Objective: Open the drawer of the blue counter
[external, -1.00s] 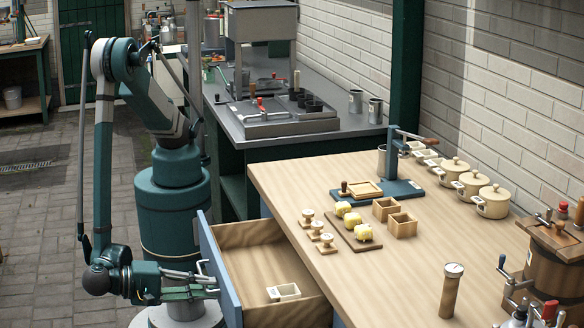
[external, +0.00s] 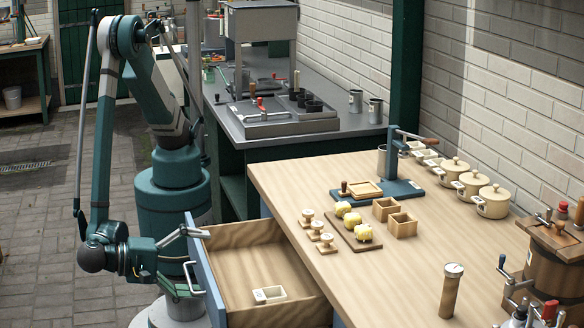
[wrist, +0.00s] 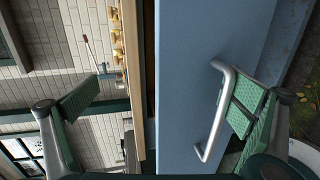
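The drawer (external: 240,250) of the blue counter stands well out from under the wooden top, its inside in view. Its blue front (external: 206,283) fills the middle of the wrist view (wrist: 187,60). The metal bar handle (external: 188,277) is on that front and also shows in the wrist view (wrist: 220,115). My gripper (external: 188,262) is open in front of the drawer front, with its fingers spread wide. In the wrist view, the handle lies between the fingers, close to the right one; whether they touch I cannot tell.
A small pale box (external: 269,294) lies in the drawer. The wooden counter top (external: 300,180) carries yellow pieces on a board, small wooden boxes, lidded pots (external: 493,201) and a cylinder (external: 451,290). The paved floor (external: 50,230) to the left is clear.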

